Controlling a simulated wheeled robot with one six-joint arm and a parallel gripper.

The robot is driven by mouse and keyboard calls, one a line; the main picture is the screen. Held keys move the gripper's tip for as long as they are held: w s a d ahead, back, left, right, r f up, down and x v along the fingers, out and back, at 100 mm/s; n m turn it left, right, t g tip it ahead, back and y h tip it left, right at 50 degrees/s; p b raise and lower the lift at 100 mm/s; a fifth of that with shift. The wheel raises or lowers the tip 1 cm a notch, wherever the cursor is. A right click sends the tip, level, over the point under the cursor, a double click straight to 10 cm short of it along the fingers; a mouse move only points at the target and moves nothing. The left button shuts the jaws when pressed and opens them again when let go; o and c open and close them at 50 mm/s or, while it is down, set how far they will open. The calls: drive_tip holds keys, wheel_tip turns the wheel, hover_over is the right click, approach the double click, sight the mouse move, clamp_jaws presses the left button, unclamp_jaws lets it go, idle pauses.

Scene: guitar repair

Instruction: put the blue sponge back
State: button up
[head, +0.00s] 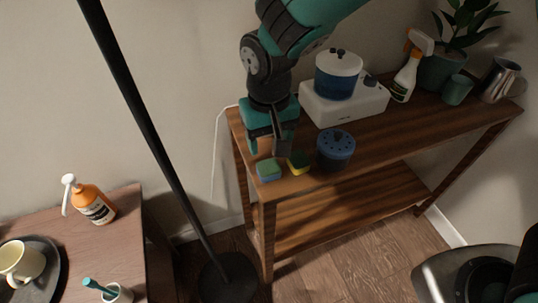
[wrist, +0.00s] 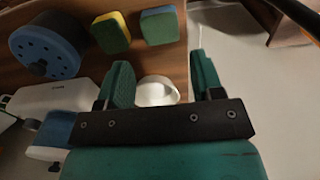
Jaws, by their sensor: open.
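The blue sponge (head: 268,170), blue with a green face, lies at the left front corner of the wooden shelf top (head: 385,133). It also shows at the top of the wrist view (wrist: 160,25). A similar green sponge with a yellow layer (head: 298,162) lies just right of it, apart from it. My gripper (head: 267,146) is open and points down over the shelf's left end, behind the blue sponge. In the wrist view a white round dish (wrist: 157,91) shows between my open fingers (wrist: 163,76); my gripper hides it in the head view.
A blue lidded pot (head: 336,150) stands right of the sponges. Behind are a white appliance (head: 345,105) with a blue container (head: 338,75), a spray bottle (head: 405,78) and a plant. A black pole (head: 150,125) stands left of the shelf.

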drive_tip(key=s+d+r+n+y, duration=0.4)
drive_tip(key=s+d+r, duration=0.7)
drive_tip(key=s+r, duration=0.3)
drive_tip(key=shift+s+d+r, duration=0.15)
drive_tip(key=shift+s+d, duration=0.1)
drive_tip(key=shift+s, duration=0.85)
